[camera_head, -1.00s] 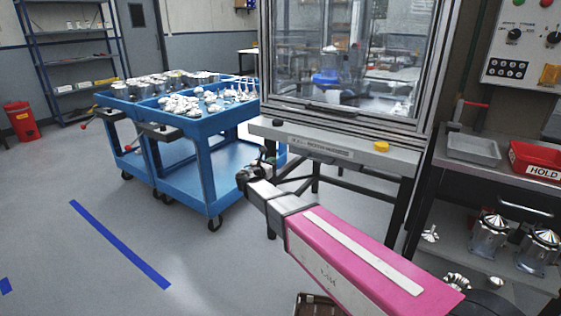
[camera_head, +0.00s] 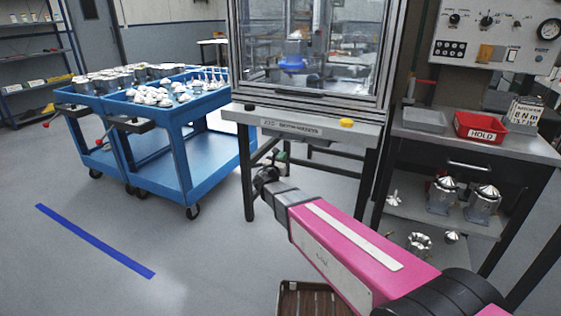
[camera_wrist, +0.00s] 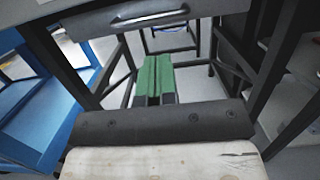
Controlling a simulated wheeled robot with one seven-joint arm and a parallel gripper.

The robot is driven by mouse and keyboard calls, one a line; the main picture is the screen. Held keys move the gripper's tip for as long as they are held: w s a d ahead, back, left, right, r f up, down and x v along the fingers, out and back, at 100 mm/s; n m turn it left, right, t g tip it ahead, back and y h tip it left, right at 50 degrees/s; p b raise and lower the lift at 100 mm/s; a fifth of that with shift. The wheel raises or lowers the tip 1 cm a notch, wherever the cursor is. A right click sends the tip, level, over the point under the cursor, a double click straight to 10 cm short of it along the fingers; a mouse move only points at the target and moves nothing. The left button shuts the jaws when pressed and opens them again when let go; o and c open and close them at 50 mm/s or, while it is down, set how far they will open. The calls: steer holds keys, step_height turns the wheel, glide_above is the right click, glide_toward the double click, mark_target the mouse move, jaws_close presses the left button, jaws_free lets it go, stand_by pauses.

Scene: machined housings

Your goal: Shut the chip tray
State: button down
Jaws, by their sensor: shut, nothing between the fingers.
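A grey panel with a curved metal handle (camera_wrist: 150,18), which looks like the chip tray's front, crosses the top of the wrist view. It hangs under the machine's bench; how far it stands out is not clear. My gripper (camera_wrist: 158,62) shows its two green fingers side by side, shut and empty, below the handle in that picture and not touching it. In the head view my gripper (camera_head: 268,176) is in front of the machine stand, below its labelled front edge (camera_head: 290,127). The tray is hard to make out there.
A blue cart (camera_head: 160,175) with white parts stands left of the machine (camera_head: 310,50). A bench with a grey tray (camera_head: 424,120) and a red HOLD bin (camera_head: 481,127) stands right. A brown slatted crate (camera_head: 306,300) lies on the floor below my arm. The left floor is clear.

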steer(key=x, duration=0.9)
steer(key=shift+w, duration=0.2)
steer(key=shift+w, duration=0.1)
